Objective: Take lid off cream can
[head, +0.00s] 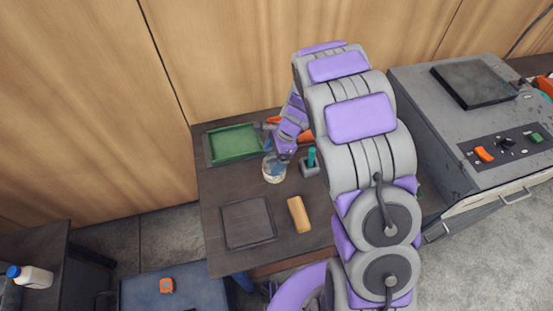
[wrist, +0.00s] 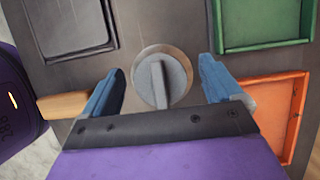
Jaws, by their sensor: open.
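The cream can (head: 273,169) stands on the dark table, pale and round, partly hidden by my gripper in the head view. In the wrist view its grey round lid (wrist: 161,78) is seen from above, with a raised bar handle (wrist: 159,84) across it. My gripper (wrist: 162,85) is open, with one blue finger on each side of the lid. The fingers look apart from the lid, with a gap on both sides. In the head view my gripper (head: 272,150) is over the can; its height above the lid is hard to tell.
A green tray (head: 207,150) lies behind the can, and an orange tray (wrist: 289,120) is close by. A dark square tray (head: 247,222) and a tan block (head: 299,214) lie in front. A small holder with a teal-handled item (head: 311,158) stands right of the can.

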